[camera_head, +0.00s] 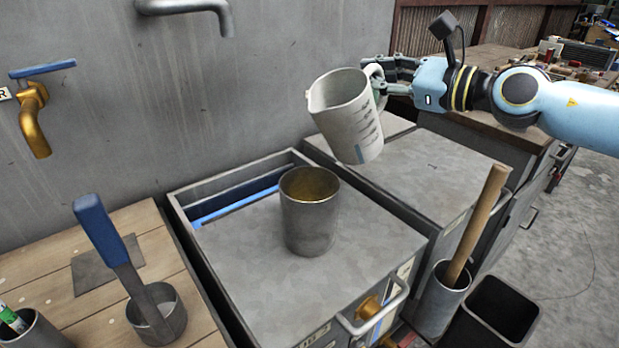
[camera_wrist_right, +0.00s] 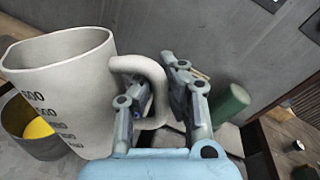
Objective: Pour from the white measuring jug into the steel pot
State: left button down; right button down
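The white measuring jug (camera_head: 347,120) is in the air, tilted a little to the left, with its spout on the left side. My right gripper (camera_head: 379,80) is at its handle on the right; in the right wrist view the fingers (camera_wrist_right: 165,100) sit around the handle, and the jug (camera_wrist_right: 75,90) fills the left side. The steel pot (camera_head: 310,215) stands upright on the grey metal cabinet top, below and left of the jug, with a yellowish inside. Part of the pot (camera_wrist_right: 35,145) shows behind the jug in the right wrist view. My left gripper is not in view.
The grey cabinet (camera_head: 365,255) has an open slot along its back left. A small metal cup (camera_head: 160,318) with a blue-handled tool stands on the wooden bench at left. A brass tap (camera_head: 35,120) and grey spout (camera_head: 185,6) jut from the wall. A wooden handle (camera_head: 478,225) rises at right.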

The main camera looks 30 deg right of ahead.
jog(key=shift+r, duration=0.1)
dwell(0.3)
jog(key=shift+a+r+n+p, duration=0.15)
jog(key=shift+r+n+p, duration=0.35)
jog(key=shift+p, duration=0.55)
jog(key=shift+f, duration=0.1)
jog(key=shift+a+r+n+p, duration=0.15)
jog(key=shift+r+n+p, duration=0.1)
jog(key=shift+n+p, duration=0.55)
jog(key=shift+p, duration=0.35)
jog(key=shift+s+a+r+h+p, duration=0.1)
jog(key=shift+a+r+h+p, duration=0.15)
jog(key=shift+p, duration=0.4)
jog(key=shift+a+n+p, duration=0.1)
jog(key=shift+n+p, duration=0.2)
jog(key=shift+n, duration=0.1)
jog(key=shift+a+r+n+h+p, duration=0.1)
jog(key=shift+a+n+h+p, duration=0.15)
jog(key=shift+p, duration=0.25)
jog(key=shift+s+a+n+p, duration=0.1)
jog(key=shift+n+p, duration=0.2)
jog(key=shift+n, duration=0.05)
